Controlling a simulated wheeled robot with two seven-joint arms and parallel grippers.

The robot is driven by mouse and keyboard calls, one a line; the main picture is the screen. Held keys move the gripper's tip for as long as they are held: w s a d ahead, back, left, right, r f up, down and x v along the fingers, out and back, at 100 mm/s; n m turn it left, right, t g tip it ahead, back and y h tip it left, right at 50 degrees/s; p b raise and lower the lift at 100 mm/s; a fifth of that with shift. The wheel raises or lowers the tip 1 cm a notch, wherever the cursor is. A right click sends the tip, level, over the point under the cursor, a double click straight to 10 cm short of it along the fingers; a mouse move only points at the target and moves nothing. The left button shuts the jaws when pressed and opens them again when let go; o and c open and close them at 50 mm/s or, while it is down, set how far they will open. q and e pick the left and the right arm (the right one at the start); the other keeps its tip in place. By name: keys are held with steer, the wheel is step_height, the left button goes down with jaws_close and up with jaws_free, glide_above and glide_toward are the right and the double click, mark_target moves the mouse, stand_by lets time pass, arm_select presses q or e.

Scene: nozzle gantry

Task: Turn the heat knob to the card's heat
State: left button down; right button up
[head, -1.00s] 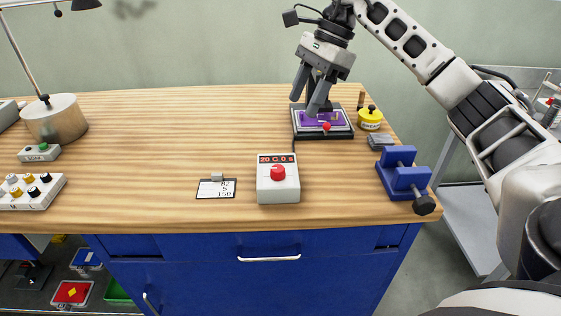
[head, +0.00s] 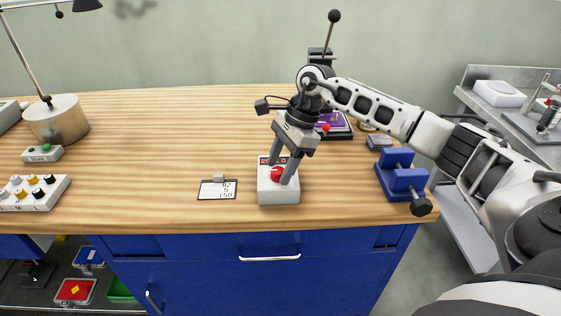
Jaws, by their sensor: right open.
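The heat knob (head: 277,174) is red and sits on top of a white control box (head: 278,195) near the bench's front edge. The box's display is mostly hidden behind my right gripper. My right gripper (head: 279,176) is open and points down at the knob, with a finger on either side of it. I cannot tell whether the fingers touch it. The card (head: 217,190) lies to the left of the box, clipped, with the lines 82, 5 and 150. My left gripper is not in view.
A blue vise (head: 403,178) stands at the right edge. A black plate with a purple top (head: 336,122) is behind my right arm. A white block with several knobs (head: 33,192) and a lamp base (head: 57,121) are at left. The wood between is clear.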

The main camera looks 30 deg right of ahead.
steer(key=shift+a+f, duration=0.1)
steer(key=shift+f, duration=0.05)
steer(key=c, duration=1)
